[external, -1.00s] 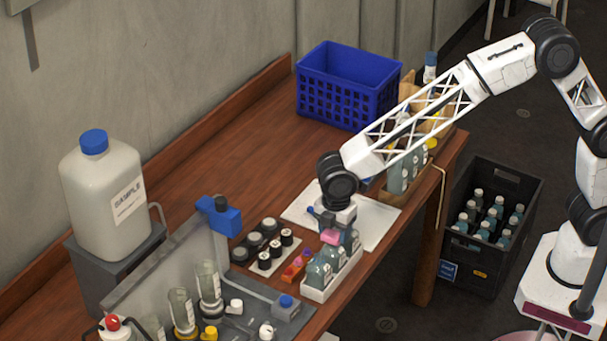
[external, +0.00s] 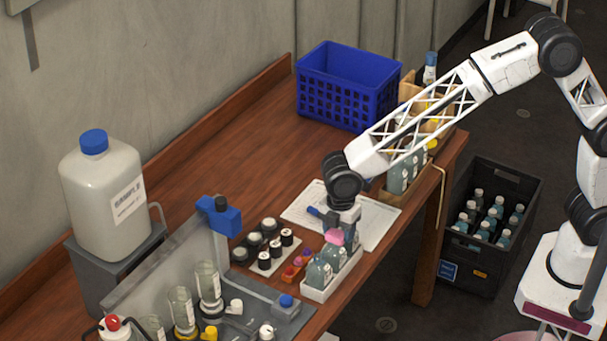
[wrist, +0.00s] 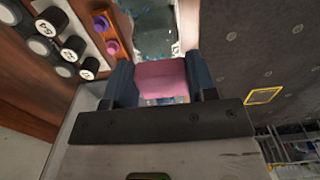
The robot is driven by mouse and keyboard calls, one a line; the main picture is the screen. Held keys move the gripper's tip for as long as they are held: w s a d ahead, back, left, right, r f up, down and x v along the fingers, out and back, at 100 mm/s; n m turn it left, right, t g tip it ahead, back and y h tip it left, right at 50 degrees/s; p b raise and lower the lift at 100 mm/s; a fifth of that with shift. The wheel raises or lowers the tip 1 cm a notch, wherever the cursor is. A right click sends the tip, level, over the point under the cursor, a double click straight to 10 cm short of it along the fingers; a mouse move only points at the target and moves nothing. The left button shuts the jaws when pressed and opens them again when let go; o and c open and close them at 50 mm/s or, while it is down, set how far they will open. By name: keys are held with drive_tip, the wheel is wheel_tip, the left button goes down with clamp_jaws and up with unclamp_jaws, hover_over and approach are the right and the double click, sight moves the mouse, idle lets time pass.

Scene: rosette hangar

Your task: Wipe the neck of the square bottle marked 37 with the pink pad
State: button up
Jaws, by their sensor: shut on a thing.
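My gripper (external: 335,234) is shut on the pink pad (external: 334,238) above the white tray (external: 333,279) of square bottles at the table's front edge. In the wrist view the pink pad (wrist: 162,80) sits between the two dark fingers of my gripper (wrist: 163,82). Square grey-green bottles (external: 318,272) stand in the tray below and beside the pad. The pad overlaps the rear bottles in the picture, and I cannot tell whether it touches a neck. In the wrist view a blurred bottle (wrist: 155,35) shows beyond the pad. No number 37 can be read.
Left of the tray are an orange holder with purple pieces (external: 295,266) and black-capped vials (external: 265,260). A grey rig with glass jars (external: 208,285) stands front left. A white sheet (external: 375,222) lies behind. A blue crate (external: 345,90) stands at the back.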

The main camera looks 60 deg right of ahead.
drive_tip(key=shift+f, duration=0.2)
drive_tip(key=shift+w, duration=0.8)
drive_tip(key=shift+d, duration=0.1)
drive_tip(key=shift+s+d+r, duration=0.15)
drive_tip(key=shift+s+d, duration=0.2)
drive_tip(key=shift+s, duration=0.05)
drive_tip(key=shift+a, duration=0.15)
idle(0.5)
drive_tip(key=shift+a, duration=0.75)
drive_tip(key=shift+s+d, duration=0.15)
